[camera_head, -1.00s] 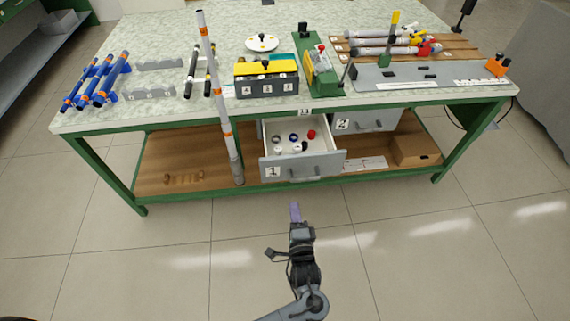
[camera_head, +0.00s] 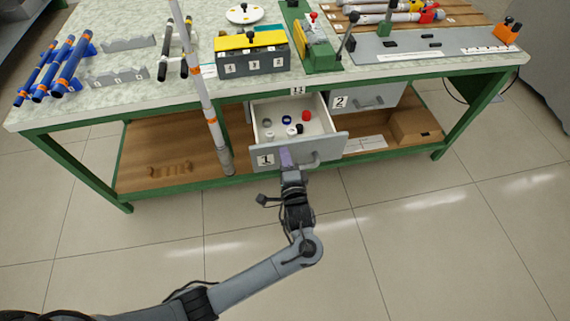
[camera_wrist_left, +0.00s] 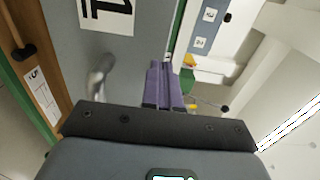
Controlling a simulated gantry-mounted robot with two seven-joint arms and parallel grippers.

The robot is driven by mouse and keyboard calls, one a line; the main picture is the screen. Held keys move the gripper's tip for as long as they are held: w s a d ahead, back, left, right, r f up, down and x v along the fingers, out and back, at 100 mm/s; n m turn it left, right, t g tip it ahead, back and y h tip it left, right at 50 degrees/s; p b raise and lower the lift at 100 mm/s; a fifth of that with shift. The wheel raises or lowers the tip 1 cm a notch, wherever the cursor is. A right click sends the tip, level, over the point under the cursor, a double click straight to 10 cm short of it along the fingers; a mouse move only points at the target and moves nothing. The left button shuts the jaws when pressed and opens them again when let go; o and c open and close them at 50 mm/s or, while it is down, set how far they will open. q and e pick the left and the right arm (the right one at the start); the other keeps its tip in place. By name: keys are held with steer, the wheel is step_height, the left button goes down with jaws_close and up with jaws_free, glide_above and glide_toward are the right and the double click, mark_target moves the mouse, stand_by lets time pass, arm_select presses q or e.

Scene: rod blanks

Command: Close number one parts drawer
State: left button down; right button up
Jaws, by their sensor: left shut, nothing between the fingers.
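The number one parts drawer (camera_head: 331,148) is pulled out below the bench top, its grey front carrying a "1" label and a bar handle (camera_head: 310,162). Several small caps and rings lie inside it. My left gripper (camera_head: 285,156) is shut and empty, its purple fingers at the drawer front between label and handle. In the left wrist view the fingers (camera_wrist_left: 163,84) are close to the grey drawer front (camera_wrist_left: 62,22), with the handle (camera_wrist_left: 99,77) beside them; I cannot tell whether they touch it. My right gripper is not in view.
Drawer two (camera_head: 372,97), beside it, looks shut. A tall grey pole with orange bands (camera_head: 209,112) stands left of drawer one. A cardboard box (camera_head: 413,127) sits on the lower shelf. The floor in front is clear.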

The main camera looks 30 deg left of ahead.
arm_select(q)
steer(key=shift+w+a, duration=0.35)
steer(key=shift+w, duration=0.05)
steer(key=shift+s, duration=0.1)
